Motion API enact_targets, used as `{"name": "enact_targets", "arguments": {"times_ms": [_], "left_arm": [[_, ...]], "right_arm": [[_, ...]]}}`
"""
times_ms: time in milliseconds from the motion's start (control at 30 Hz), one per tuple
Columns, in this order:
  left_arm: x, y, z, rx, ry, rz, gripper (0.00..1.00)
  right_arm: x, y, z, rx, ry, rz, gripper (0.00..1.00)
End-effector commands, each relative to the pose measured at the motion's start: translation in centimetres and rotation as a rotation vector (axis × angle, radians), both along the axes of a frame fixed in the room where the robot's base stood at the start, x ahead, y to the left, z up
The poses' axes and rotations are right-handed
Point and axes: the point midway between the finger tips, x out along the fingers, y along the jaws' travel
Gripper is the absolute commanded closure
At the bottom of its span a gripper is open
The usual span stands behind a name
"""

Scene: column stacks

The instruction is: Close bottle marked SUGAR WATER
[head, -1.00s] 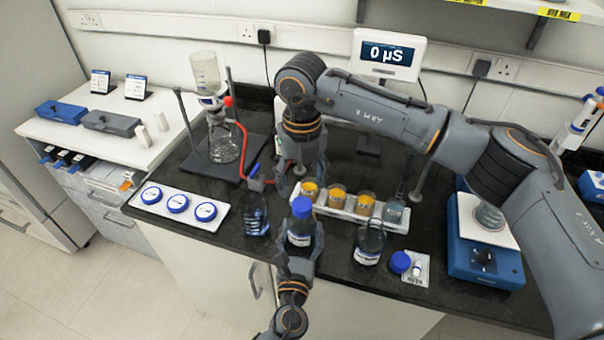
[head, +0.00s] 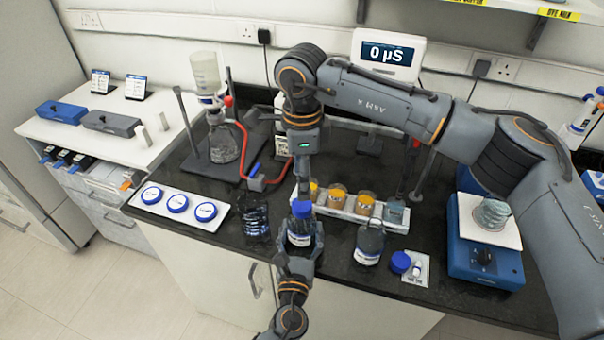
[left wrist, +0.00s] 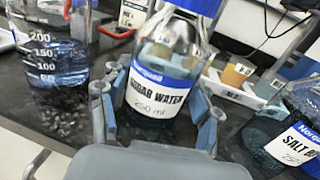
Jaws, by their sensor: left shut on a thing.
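The SUGAR WATER bottle (head: 299,239) stands upright on the dark counter, near its front edge. In the left wrist view its label (left wrist: 158,92) reads SUGAR WATER, 250 ml. A blue cap (head: 301,209) sits at the top of its neck; whether it is tight does not show. My left gripper (head: 299,250) is shut around the bottle's body, with a finger on each side. My right gripper (head: 303,196) points straight down from above, with its fingertips at the cap. Its fingers line up edge-on, so whether they grip the cap cannot be told.
A salt bottle (head: 368,246) stands close on the right, with a loose blue cap (head: 401,262) beside it. A beaker (head: 256,221) stands close on the left. A rack of orange-filled cups (head: 345,212) is behind. A scale (head: 482,262) stands farther right.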

Motion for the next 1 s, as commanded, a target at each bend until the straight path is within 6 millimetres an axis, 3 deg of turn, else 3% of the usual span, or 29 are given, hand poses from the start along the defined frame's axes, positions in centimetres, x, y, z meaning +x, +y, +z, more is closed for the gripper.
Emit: {"name": "enact_targets", "arguments": {"times_ms": [267,700,1000], "left_arm": [[0.0,0.0,-0.1,0.000,0.001,0.000,1.00],[0.0,0.0,-0.1,0.000,0.001,0.000,1.00],[0.0,0.0,-0.1,0.000,0.001,0.000,1.00]], "right_arm": [[0.0,0.0,-0.7,0.000,0.001,-0.003,0.38],[0.0,0.0,-6.9,0.000,0.002,-0.004,0.38],[0.0,0.0,-8.0,0.000,-0.001,-0.003,0.38]]}}
